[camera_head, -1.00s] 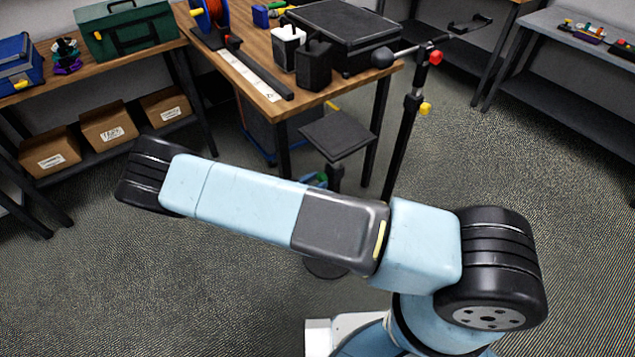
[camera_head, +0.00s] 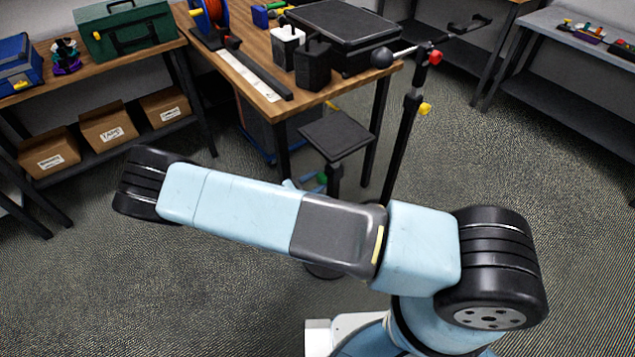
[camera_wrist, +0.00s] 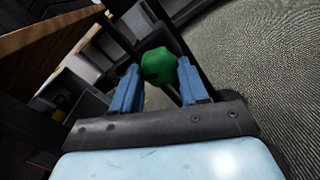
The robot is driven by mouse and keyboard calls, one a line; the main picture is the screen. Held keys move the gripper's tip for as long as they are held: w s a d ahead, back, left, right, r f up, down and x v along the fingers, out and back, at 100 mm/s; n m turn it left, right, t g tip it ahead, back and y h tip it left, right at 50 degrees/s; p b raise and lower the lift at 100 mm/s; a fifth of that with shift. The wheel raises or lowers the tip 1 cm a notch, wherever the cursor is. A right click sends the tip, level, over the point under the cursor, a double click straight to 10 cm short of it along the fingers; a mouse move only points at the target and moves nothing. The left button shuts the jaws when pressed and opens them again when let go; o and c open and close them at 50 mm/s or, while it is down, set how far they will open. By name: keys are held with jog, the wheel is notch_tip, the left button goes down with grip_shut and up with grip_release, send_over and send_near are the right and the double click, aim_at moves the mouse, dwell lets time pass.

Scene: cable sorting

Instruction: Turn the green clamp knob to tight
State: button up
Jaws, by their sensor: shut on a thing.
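The green clamp knob (camera_wrist: 159,66) shows in the wrist view, rounded with flat facets, between the two blue fingers of my gripper (camera_wrist: 158,72). The fingers are shut on it, one at each side. Its far side and the clamp behind it are mostly hidden. I cannot read how tight the knob is. In the head view my arm covers most of my gripper, and only a small patch of green shows just above the arm.
A wooden workbench (camera_head: 262,82) with a black flat case (camera_head: 345,30) on top stands behind my arm. A small black stool-like stand (camera_head: 335,137) and a black pole stand (camera_head: 404,140) are close by. Open carpet lies at right.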

jog(key=shift+a+m, duration=0.2)
jog(key=shift+m, duration=7.1)
jog(key=o, duration=1.1)
jog(key=shift+d, duration=0.1)
jog(key=shift+c, duration=0.2)
jog(key=shift+a, duration=0.2)
jog(key=v, duration=1.3)
jog(key=shift+s+a, duration=0.2)
jog(key=shift+s, duration=0.05)
